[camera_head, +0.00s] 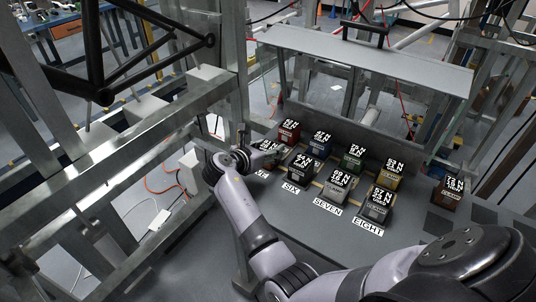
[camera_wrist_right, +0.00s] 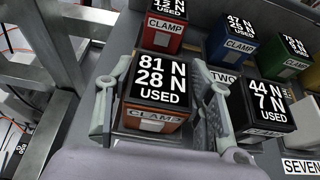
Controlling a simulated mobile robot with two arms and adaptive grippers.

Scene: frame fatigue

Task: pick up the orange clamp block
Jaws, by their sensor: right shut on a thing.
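The orange clamp block (camera_wrist_right: 152,118) has a black top marked "81 N 28 N USED" and an orange front marked CLAMP. It sits between the two fingers of my right gripper (camera_wrist_right: 160,104) in the right wrist view, and the gripper is shut on it. In the head view my right gripper (camera_head: 250,152) is at the left end of the block rows, and the block's dark top (camera_head: 268,146) shows just beyond it. The wrist and fingers partly hide the block there. I cannot tell whether it is clear of the table. My left gripper is not in view.
Several more blocks stand to the right on the grey table (camera_head: 300,222). A metal frame (camera_head: 130,120) rises at the left. A grey panel (camera_head: 365,62) spans the back.

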